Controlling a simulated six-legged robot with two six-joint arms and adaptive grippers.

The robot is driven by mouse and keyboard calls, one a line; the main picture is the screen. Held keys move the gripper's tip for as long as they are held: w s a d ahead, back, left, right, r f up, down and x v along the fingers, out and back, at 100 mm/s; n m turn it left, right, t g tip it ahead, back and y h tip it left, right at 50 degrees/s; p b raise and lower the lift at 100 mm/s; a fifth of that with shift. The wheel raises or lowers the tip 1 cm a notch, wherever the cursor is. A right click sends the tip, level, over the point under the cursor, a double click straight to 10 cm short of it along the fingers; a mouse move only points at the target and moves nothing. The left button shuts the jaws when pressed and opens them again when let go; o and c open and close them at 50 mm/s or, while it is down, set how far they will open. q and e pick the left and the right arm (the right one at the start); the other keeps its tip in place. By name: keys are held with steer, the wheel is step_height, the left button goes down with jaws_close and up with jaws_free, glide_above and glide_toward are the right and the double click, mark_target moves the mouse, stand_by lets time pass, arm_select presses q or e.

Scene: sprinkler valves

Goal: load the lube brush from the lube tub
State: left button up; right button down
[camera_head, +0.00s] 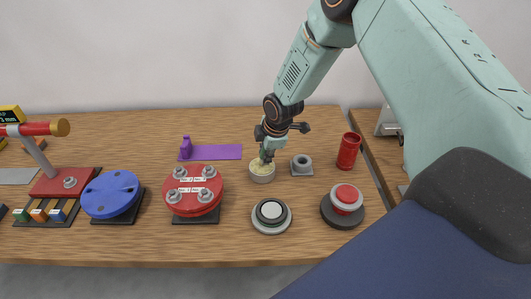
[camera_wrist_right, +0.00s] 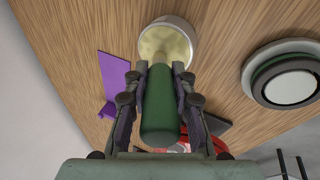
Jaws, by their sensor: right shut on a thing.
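The lube tub (camera_head: 262,176) is a small pale round cup with yellowish contents, standing on the bench near its middle. It also shows in the right wrist view (camera_wrist_right: 188,24). My right gripper (camera_head: 268,152) is above the tub, shut on the green handle of the lube brush (camera_wrist_right: 159,105). The brush points down, and its pale lower end reaches the yellowish contents in the right wrist view; how deep it sits I cannot tell. My left gripper is in no view.
A red flanged valve (camera_head: 194,197), a blue disc (camera_head: 111,193), a grey-black ring (camera_head: 271,214), a red-topped round part (camera_head: 344,202) and a red cup (camera_head: 348,151) stand around.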

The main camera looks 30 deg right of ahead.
steer(key=shift+r+p, duration=3.1)
steer(key=shift+r, duration=0.45)
steer(key=shift+f, duration=0.1)
